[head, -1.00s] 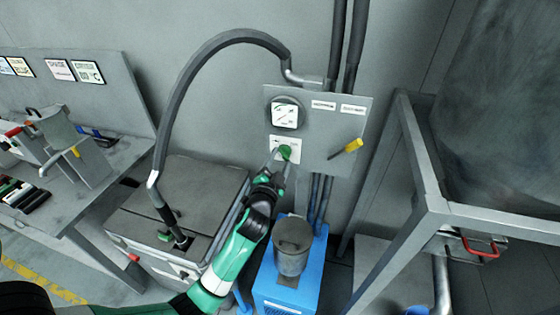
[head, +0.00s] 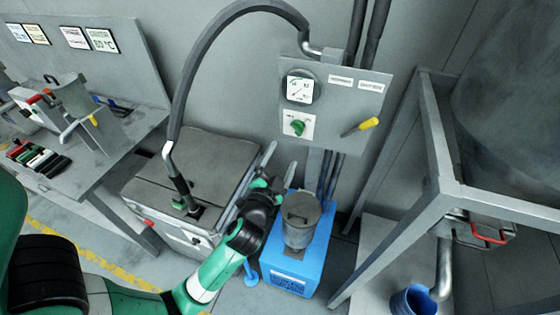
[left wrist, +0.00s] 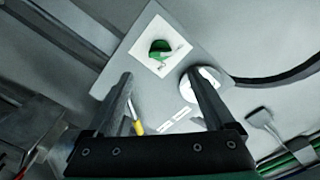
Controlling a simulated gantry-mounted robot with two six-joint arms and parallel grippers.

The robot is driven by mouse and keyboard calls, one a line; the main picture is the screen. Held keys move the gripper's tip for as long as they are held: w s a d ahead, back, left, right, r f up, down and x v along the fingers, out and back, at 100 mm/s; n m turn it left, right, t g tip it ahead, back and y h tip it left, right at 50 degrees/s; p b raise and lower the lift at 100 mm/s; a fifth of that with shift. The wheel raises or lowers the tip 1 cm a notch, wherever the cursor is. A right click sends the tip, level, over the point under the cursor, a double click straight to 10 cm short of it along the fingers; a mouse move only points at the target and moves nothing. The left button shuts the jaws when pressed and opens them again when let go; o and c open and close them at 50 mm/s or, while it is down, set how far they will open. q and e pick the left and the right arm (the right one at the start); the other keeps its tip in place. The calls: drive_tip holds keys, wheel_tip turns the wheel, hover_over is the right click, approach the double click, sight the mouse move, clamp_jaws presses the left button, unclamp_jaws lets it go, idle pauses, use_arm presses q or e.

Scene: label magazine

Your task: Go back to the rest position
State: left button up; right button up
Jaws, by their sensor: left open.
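My left gripper (head: 277,166) is open and empty in the head view. It is below and left of the grey wall panel (head: 335,138), apart from it, above the grey machine and beside the grey bucket. In the left wrist view its two fingers (left wrist: 160,95) stand wide apart, with the panel beyond them. The green knob (head: 297,127) sits on a white plate on the panel; it also shows in the left wrist view (left wrist: 160,47). My right gripper is not in view.
A round gauge (head: 300,88) and a yellow-handled lever (head: 368,124) are on the panel. A grey bucket (head: 299,228) stands on a blue box (head: 290,273). A grey machine (head: 215,150) with a hose is at left. A metal frame (head: 440,160) is at right.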

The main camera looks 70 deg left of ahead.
use_arm(q)
drive_tip(key=shift+s+d, duration=0.5)
